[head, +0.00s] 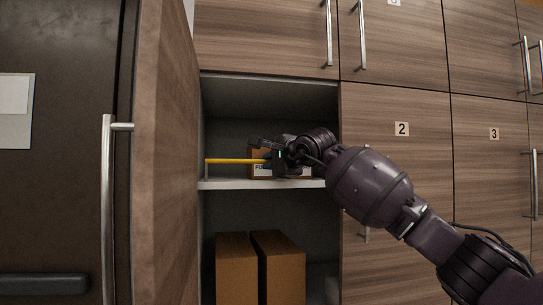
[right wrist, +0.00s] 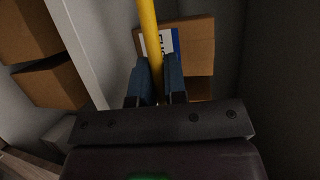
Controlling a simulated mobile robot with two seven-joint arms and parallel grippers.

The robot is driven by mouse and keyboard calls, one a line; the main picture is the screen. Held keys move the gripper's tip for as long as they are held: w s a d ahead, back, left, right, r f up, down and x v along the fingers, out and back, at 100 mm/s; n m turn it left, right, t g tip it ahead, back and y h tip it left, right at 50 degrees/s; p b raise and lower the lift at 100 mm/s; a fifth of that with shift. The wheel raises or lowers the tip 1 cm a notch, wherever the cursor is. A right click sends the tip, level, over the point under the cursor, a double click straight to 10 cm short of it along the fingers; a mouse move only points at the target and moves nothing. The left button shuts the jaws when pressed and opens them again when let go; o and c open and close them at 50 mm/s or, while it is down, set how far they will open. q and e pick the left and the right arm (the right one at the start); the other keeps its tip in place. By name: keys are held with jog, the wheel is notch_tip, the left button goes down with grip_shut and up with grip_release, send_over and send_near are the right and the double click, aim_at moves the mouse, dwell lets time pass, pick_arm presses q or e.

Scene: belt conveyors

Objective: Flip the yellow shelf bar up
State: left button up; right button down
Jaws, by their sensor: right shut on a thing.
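The yellow shelf bar (head: 235,161) runs level across the front of the open cupboard, just above the shelf. Its left end meets a small upright post at the shelf's left; its right part is hidden behind my right gripper. My right gripper (head: 268,158) reaches in from the right and is shut on the bar. In the right wrist view the bar (right wrist: 150,35) passes between the two fingers (right wrist: 157,85) of my right gripper. My left gripper is in neither view.
The white shelf (head: 235,184) holds a cardboard box (head: 254,168) with a label, behind the bar and gripper. Two brown boxes (head: 236,262) stand below. An open wooden door (head: 168,150) bounds the left; closed doors numbered 2 (head: 401,129) and 3 (head: 493,134) lie right.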

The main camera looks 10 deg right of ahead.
dwell(0.4)
jog(key=c, duration=1.2)
grip_release()
jog(key=shift+w, duration=0.1)
jog(key=shift+o, duration=0.2)
